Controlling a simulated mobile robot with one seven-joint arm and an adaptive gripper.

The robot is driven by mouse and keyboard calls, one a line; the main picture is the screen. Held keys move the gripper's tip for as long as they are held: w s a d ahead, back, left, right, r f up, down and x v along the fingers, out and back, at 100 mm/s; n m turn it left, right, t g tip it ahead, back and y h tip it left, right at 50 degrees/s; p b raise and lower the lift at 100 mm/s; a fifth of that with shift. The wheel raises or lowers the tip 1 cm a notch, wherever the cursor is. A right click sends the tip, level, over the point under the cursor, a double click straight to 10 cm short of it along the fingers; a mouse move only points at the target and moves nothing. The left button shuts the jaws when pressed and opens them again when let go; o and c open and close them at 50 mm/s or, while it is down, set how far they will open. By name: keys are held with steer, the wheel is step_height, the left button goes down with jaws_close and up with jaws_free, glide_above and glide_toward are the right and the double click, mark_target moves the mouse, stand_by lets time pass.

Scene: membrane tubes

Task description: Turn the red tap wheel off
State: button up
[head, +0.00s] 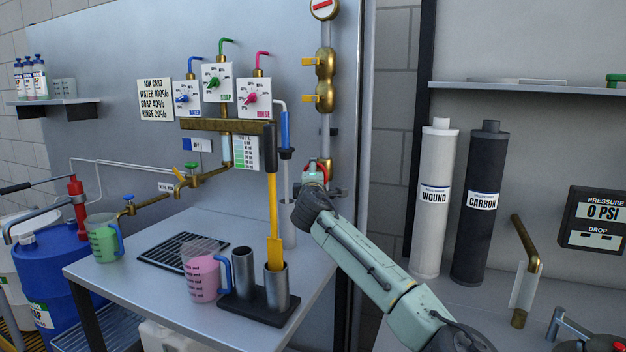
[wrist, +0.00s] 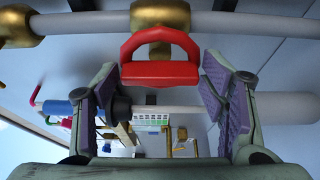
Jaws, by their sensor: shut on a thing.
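The red tap wheel (wrist: 160,71) is a red loop-shaped handle on a brass fitting (wrist: 160,14) of the pale vertical pipe. In the head view the wheel (head: 313,163) shows as a small red arc at the end of my arm, right of the dispensing panel.
A brass valve with yellow handles (head: 325,80) sits above on the same pipe (head: 326,140). Left are a grey tube with a blue part (head: 285,125) and a yellow paddle (head: 273,210) in a metal holder. A pink jug (head: 200,280) stands on the table (head: 135,290).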

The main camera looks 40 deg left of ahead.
steer(key=shift+f, duration=0.1)
steer(key=b, duration=0.1)
steer(key=m+b, duration=0.1)
steer(key=b, duration=0.1)
steer(key=shift+f+m, duration=0.3)
steer(key=shift+c, duration=0.3)
steer(key=m+t+b, duration=0.1)
steer(key=m+b, duration=0.1)
steer(key=m+t+b, duration=0.1)
steer(key=m+b, duration=0.1)
steer(key=m+t+b, duration=0.1)
steer(key=m+b, duration=0.1)
steer(key=shift+r, duration=0.35)
steer(key=o, duration=1)
steer(key=shift+s, duration=0.1)
